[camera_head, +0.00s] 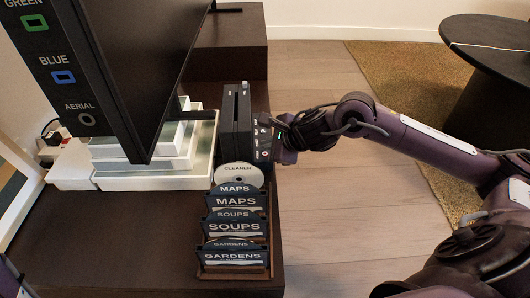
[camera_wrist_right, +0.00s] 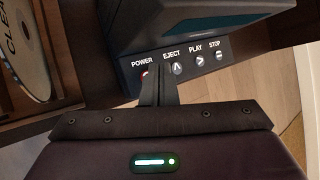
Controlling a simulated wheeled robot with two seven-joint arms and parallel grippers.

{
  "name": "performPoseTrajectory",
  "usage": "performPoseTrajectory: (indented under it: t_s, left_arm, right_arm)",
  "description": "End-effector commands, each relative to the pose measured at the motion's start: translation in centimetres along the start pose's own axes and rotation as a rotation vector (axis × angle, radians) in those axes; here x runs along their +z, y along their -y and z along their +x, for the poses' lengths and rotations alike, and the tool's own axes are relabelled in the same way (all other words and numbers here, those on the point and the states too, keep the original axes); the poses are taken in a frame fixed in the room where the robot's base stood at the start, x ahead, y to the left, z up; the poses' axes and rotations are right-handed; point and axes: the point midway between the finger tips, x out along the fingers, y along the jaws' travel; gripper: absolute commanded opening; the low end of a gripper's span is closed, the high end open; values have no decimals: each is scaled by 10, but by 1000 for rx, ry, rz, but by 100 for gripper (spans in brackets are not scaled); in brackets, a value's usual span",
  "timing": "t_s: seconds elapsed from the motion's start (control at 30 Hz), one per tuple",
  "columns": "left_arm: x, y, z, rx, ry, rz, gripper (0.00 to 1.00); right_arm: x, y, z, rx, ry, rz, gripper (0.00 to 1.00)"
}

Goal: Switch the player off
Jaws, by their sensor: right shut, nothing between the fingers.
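The player (camera_head: 236,120) is a dark upright box on the dark cabinet, right of the screen. It also shows in the right wrist view (camera_wrist_right: 200,22). Its front panel (camera_wrist_right: 222,70) has buttons labelled POWER, EJECT, PLAY and STOP. The red POWER button (camera_wrist_right: 144,74) is partly hidden behind my fingertips. My right gripper (camera_head: 280,127) is at the panel, shut and empty. In the wrist view its fingertips (camera_wrist_right: 157,70) overlap the right side of POWER, left of EJECT; I cannot tell whether they touch. My left gripper is not in view.
A large screen (camera_head: 145,60) stands on pale stacked blocks to the left. A CLEANER disc (camera_head: 238,176) and a rack (camera_head: 236,272) of labelled discs stand in front of the player. Open floor lies to the right, with a rug and a round dark table (camera_head: 490,50).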

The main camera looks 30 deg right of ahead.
Motion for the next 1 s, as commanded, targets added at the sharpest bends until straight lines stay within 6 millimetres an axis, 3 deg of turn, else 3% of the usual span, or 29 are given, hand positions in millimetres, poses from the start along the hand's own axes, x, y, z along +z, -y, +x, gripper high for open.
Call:
performPoseTrajectory:
  t_s: [0.57,1.0]
  left_arm:
    - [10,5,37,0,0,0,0]
    - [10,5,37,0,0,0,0]
  right_arm:
    - [25,25,-34,-1,0,0,0]
    - [26,26,-35,0,1,0,0]
